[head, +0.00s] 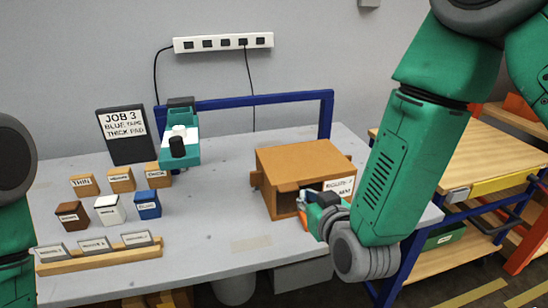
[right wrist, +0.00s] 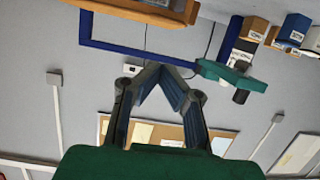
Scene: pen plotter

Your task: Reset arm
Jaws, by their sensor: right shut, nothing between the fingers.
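My right arm comes in from the right of the head view. Its gripper (head: 304,204) is at the front of an orange-brown box (head: 300,160), beside the box's dark opening and partly hidden by my wrist. In the right wrist view the two fingers of the gripper (right wrist: 160,72) meet at the tips, with nothing between them. The teal plotter head (head: 182,150), with a white and black part, stands at the back of the table and also shows in the right wrist view (right wrist: 230,78). My left gripper is out of the picture; only its arm shows.
Small labelled blocks (head: 108,211) stand in two rows on the grey table (head: 205,235). A wooden holder with grey tags (head: 100,255) lies in front. A dark job sign (head: 127,135) and a blue frame (head: 327,115) stand behind. A wooden-topped cart (head: 500,150) is at right.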

